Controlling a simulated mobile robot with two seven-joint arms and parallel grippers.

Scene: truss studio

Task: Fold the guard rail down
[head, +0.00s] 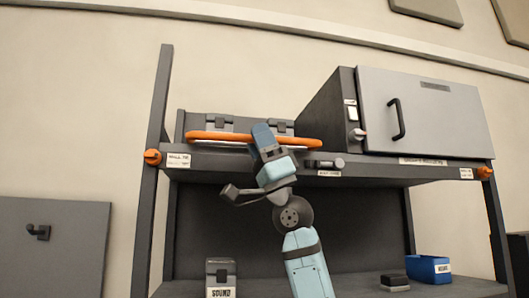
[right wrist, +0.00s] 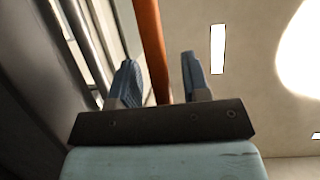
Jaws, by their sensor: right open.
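The guard rail is an orange bar (head: 215,137) with rounded ends, running along the front of the upper shelf (head: 225,161) in the head view. My right gripper (head: 263,137) reaches up from below and is at the rail's middle, covering part of it. In the right wrist view the orange rail (right wrist: 151,45) passes between the two blue fingers of the right gripper (right wrist: 160,75). The fingers stand apart, with a visible gap on the right side of the rail. Contact on the left side cannot be told. My left gripper is not in view.
A grey cabinet (head: 440,110) with a dark handle stands on the shelf's right. A small latch-like part (head: 325,163) sits on the shelf edge right of my gripper. Orange knobs (head: 152,157) mark the posts. Below are a blue bin (head: 428,270) and a grey box (head: 221,273).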

